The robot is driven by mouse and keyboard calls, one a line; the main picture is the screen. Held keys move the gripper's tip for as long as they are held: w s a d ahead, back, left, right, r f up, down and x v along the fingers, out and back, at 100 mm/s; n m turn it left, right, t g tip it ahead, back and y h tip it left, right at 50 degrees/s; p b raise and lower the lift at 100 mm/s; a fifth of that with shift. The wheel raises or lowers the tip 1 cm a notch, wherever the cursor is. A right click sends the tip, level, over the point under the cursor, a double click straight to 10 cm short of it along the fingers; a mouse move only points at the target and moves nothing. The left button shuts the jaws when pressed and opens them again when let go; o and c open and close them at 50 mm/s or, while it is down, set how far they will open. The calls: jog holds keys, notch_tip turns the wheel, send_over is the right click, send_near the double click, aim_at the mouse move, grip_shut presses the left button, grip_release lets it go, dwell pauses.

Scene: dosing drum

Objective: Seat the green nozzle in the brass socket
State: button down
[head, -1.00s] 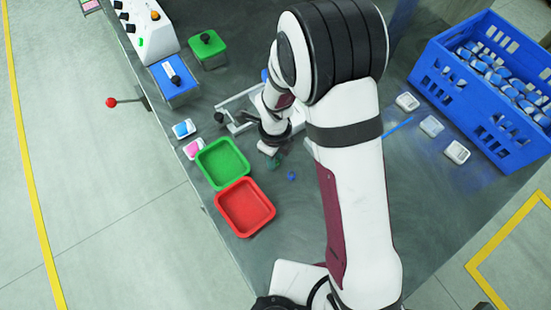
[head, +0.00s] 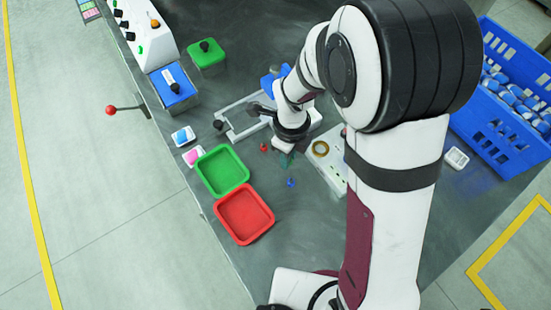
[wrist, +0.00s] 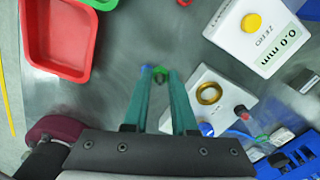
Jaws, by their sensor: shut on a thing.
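My gripper (wrist: 160,76) is shut on the green nozzle (wrist: 161,73), a small green piece between the fingertips in the wrist view. In the head view my gripper (head: 286,160) hangs over the grey table and the nozzle cannot be made out. The brass socket (wrist: 209,93) is a gold ring on top of a white box (wrist: 190,78), right of the fingertips in the wrist view. In the head view the socket (head: 320,148) is to the right of my gripper. The ring looks empty. The nozzle is apart from it.
A blue nozzle (head: 291,182) and a red nozzle (head: 264,147) stand on the table near my gripper. A green tray (head: 222,170) and a red tray (head: 245,212) lie left. A white gauge (wrist: 252,35) stands near the socket box, and a blue crate (head: 490,135) is far right.

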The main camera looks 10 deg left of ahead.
jog(key=d+r, duration=0.5)
jog(key=d, duration=0.2)
send_near(320, 150)
jog(key=shift+w+f, duration=0.1)
jog(key=shift+w, duration=0.1)
jog(key=shift+f, duration=2.5)
jog(key=shift+s+f, duration=0.1)
jog(key=shift+f, duration=0.65)
